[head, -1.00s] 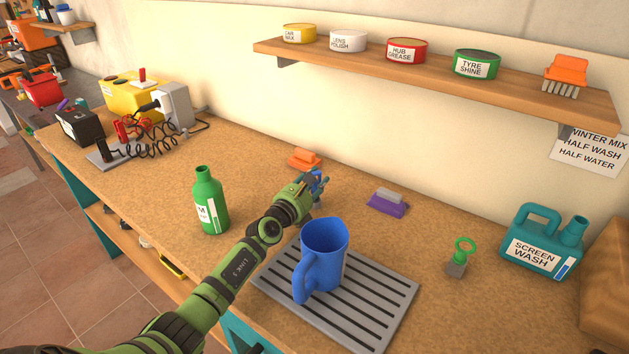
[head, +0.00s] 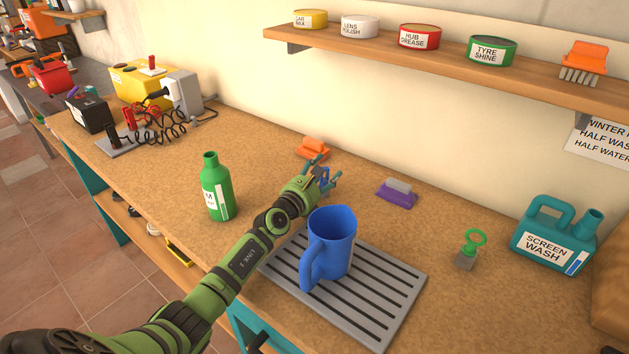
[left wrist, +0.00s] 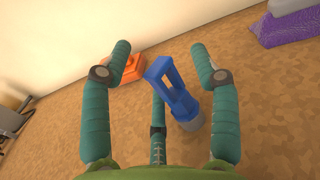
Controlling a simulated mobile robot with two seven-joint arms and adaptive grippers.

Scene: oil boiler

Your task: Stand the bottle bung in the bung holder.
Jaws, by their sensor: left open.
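A blue piece with a rectangular loop handle and a grey lower end, seemingly the bottle bung (left wrist: 176,90), is on the bench in the left wrist view. My left gripper (head: 322,174) is open around it, with teal fingers on both sides and a third finger close to it. I cannot tell whether they touch it. In the head view the fingers partly hide the bung. A green ring on a stem above a grey block, likely the bung holder (head: 466,258), stands at the right of the bench. My right gripper is not in view.
A blue jug (head: 333,242) stands on a grey slatted tray (head: 388,300) near my left forearm. A green bottle (head: 215,188) is to the left. An orange brush (head: 313,148) and a purple brush (head: 397,192) lie behind. A teal screen-wash can (head: 553,238) stands right.

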